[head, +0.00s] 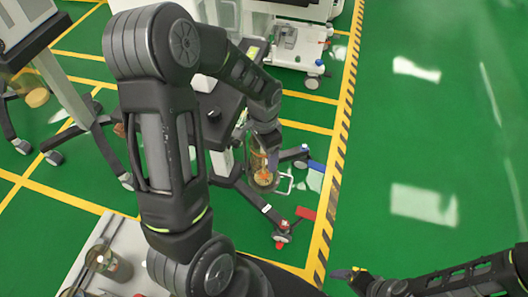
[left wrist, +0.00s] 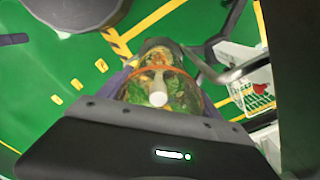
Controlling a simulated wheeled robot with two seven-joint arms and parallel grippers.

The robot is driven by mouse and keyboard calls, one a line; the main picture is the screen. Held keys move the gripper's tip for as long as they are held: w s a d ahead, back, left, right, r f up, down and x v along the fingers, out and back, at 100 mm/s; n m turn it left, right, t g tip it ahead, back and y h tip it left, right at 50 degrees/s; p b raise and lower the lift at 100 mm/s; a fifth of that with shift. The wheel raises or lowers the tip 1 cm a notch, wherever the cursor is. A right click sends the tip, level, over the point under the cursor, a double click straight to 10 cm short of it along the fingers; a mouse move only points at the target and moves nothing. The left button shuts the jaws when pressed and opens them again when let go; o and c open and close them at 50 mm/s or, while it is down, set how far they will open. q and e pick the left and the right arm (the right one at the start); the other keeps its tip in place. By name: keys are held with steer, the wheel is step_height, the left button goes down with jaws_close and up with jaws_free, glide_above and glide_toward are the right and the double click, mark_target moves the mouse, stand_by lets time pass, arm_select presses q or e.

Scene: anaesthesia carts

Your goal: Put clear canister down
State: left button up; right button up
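The clear canister (head: 263,178) hangs upright below my left gripper (head: 264,138) in the head view, beside a cart's dark wheeled base. It has a wire handle at its side and orange and green contents. In the left wrist view the canister (left wrist: 160,78) fills the middle, with an orange band around it, close in front of the gripper body. My left gripper appears shut on it, though the fingertips are mostly hidden. My right gripper (head: 358,278) shows only partly at the bottom of the head view, and its fingers are unclear.
A light tabletop (head: 62,262) at lower left holds a dark clear-walled canister (head: 108,263) and part of another. The cart base (head: 242,186) has red and blue pedals. More equipment (head: 300,45) stands at the back. Green floor at right is open beyond a striped line.

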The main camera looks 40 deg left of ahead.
arm_select(q)
steer(key=o, duration=0.4)
steer(key=shift+r, duration=0.1)
step_height(320, 180, up, 12)
steer(key=shift+r+p, duration=0.1)
steer(key=shift+p, duration=0.3)
stand_by(0.6)
